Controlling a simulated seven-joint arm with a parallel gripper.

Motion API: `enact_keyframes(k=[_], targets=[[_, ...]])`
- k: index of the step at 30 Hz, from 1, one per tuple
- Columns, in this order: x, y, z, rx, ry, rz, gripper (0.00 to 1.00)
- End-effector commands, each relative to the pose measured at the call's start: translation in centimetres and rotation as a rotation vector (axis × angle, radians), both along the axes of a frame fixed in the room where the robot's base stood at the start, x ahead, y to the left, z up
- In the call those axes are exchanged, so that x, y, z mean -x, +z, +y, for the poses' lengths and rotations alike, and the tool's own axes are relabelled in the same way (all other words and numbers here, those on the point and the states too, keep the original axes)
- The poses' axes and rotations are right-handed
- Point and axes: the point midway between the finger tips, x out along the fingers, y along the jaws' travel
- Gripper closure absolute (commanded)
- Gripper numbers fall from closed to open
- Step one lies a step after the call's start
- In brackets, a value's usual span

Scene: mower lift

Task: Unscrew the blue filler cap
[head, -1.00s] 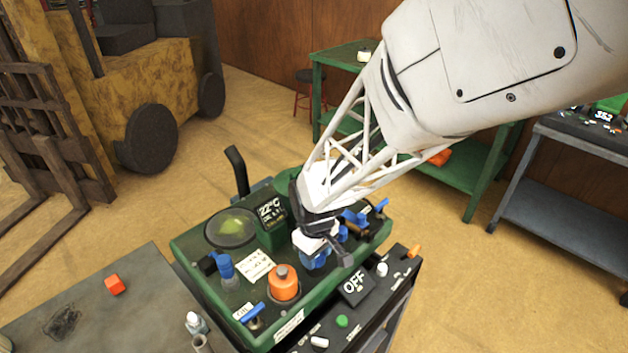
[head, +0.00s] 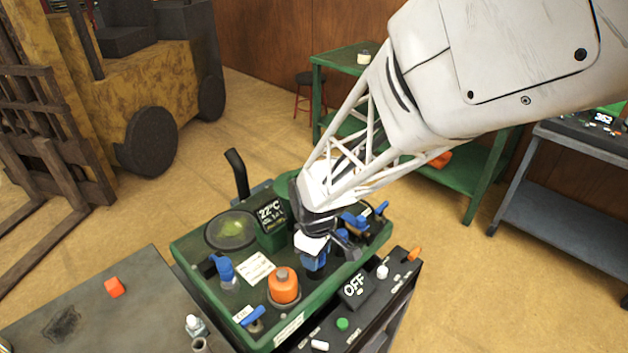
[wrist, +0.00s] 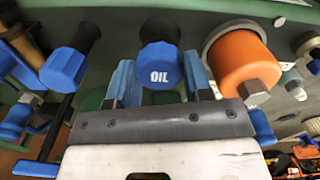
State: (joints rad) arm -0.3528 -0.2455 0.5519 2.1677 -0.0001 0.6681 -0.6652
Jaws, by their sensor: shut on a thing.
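The blue filler cap (wrist: 159,64), marked OIL, sits on top of a dark neck in the wrist view. My gripper (wrist: 160,80) has one blue finger on each side of it and is shut on it. In the head view my gripper (head: 313,264) points down at the middle of the green machine (head: 206,289), and the cap is mostly hidden by the fingers there. I cannot tell whether the cap has lifted from its neck.
An orange cylinder (head: 284,285) with a metal top stands close to my gripper; it also shows in the wrist view (wrist: 240,62). Another blue knob (wrist: 64,69) is on the other side. A blue-capped fitting (head: 226,270) stands at left. A red block (head: 115,287) lies on the grey bench.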

Motion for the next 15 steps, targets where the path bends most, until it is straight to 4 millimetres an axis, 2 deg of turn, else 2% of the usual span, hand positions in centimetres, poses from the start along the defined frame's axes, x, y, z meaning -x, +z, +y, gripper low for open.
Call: enact_keyframes(k=[15], targets=[[0.0,1.5,0.0,0.0,0.0,-0.001,0.78]])
